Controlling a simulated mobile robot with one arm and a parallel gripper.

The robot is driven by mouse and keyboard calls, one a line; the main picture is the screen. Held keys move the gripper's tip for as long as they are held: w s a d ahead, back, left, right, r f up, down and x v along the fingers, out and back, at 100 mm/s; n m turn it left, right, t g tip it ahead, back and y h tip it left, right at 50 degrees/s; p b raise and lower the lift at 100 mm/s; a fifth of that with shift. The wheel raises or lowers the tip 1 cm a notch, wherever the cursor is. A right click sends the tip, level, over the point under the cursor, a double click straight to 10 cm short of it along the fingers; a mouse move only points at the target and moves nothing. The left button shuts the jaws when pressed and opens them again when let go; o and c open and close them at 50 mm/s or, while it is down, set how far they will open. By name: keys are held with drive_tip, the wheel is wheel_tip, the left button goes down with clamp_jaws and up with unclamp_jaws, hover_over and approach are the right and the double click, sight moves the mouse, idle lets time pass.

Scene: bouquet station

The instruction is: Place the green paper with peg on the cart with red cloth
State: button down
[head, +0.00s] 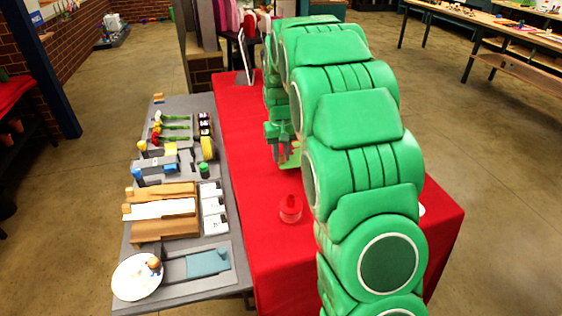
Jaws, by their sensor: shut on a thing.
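The cart with red cloth (242,150) stands in the middle of the head view. My green arm reaches over it and hides much of its right side. My gripper (281,150) points down over the cloth and is shut on the green paper with peg (292,160). Only a small green piece of it shows beside and below the fingers. The peg is too small to make out. I cannot tell whether the paper touches the cloth.
A red round object (290,209) stands on the cloth in front of my gripper. A grey table (228,232) on the left holds flowers, ribbon rolls, wrapping sheets and a white plate (138,277). Bare cloth shows along the cart's left side.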

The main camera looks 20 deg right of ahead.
sight(281, 162)
drive_tip(key=shift+w+f, duration=0.25)
drive_tip(key=shift+f, duration=1.5)
drive_tip(key=c, duration=0.9)
unclamp_jaws()
drive_tip(key=shift+f, duration=0.1)
drive_tip(key=shift+c, duration=0.2)
wheel_tip(281, 162, up, 12)
drive_tip(key=shift+s+r, duration=0.15)
drive_tip(key=s+a+r+g, duration=0.1)
drive_tip(key=s+a+r, duration=0.1)
drive_tip(key=s, duration=1)
drive_tip(key=s+a+r, duration=0.2)
drive_tip(key=s, duration=1.1)
drive_tip(key=s+f, duration=0.2)
drive_tip(key=s, duration=0.8)
drive_tip(key=s+a+f, duration=0.1)
drive_tip(key=s, duration=0.9)
drive_tip(key=shift+s+a+f+g, duration=0.2)
drive_tip(key=shift+s+f+g, duration=0.15)
drive_tip(key=shift+g, duration=0.05)
